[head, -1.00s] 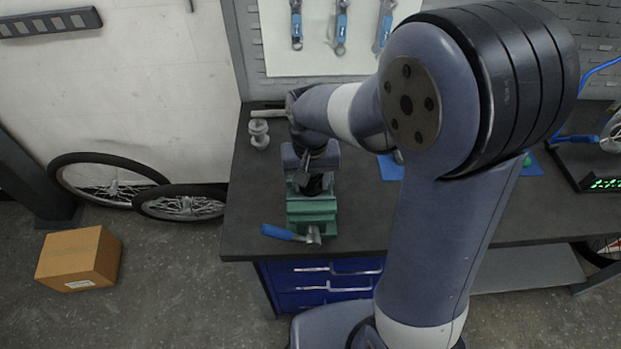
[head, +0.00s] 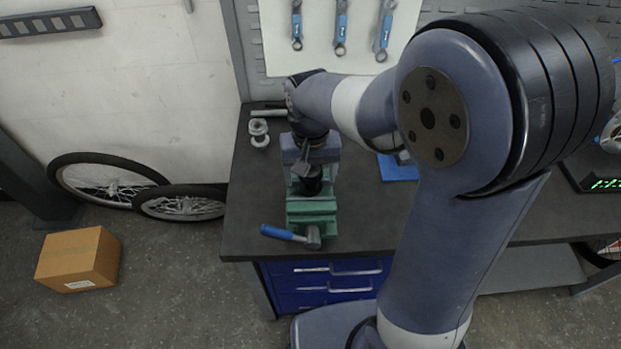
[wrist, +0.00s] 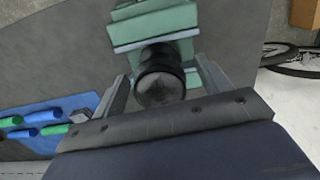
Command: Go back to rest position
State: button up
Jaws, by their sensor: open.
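My gripper (head: 307,172) is open above the green vise (head: 312,208) at the front left of the workbench. In the wrist view my gripper (wrist: 162,72) has its two fingers apart, one on each side of a black round part (wrist: 160,85). That part stands in the jaws of the green vise (wrist: 152,22), and a gap shows between it and the fingers. In the head view the black part (head: 311,186) shows just below my gripper. My arm reaches over the bench from the right and hides part of it.
The dark workbench (head: 250,205) holds a grey spool-like part (head: 259,133) and a blue tray (head: 398,168). Wrenches (head: 341,28) hang behind. A cardboard box (head: 78,259) and wheels (head: 108,180) stand on the floor at left.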

notch_tip(320, 180, up, 8)
jog(key=shift+r, duration=0.1)
dwell(0.4)
notch_tip(320, 180, down, 11)
jog(key=shift+r, duration=0.1)
jog(key=shift+r+p, duration=0.15)
jog(key=shift+p, duration=0.15)
dwell(0.4)
